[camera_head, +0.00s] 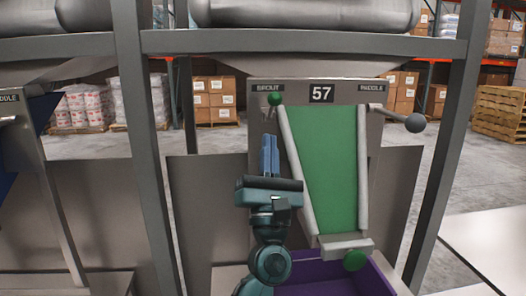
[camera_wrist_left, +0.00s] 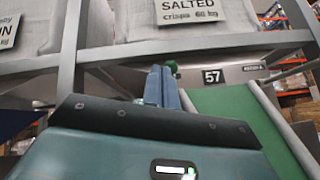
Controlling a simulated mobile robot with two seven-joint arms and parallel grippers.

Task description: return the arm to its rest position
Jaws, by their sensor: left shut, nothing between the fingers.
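My left gripper (camera_head: 269,158) is raised in front of the weigher's upright panel, left of the green chute (camera_head: 328,165). Its blue fingers point up and are shut with nothing between them. The fingers also show in the left wrist view (camera_wrist_left: 161,88). The green knob (camera_head: 275,99) of the spout lever is just above the fingertips in the head view. In the left wrist view the knob (camera_wrist_left: 171,66) shows behind the fingertips. Whether they touch cannot be told. My right gripper is not in view.
A paddle lever with a grey ball (camera_head: 415,123) sticks out at the upper right. A purple bin (camera_head: 340,283) sits below the chute, with a green knob (camera_head: 355,260) at the chute's lower end. Grey frame posts (camera_head: 147,150) stand at both sides. Boxes and pallets are far behind.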

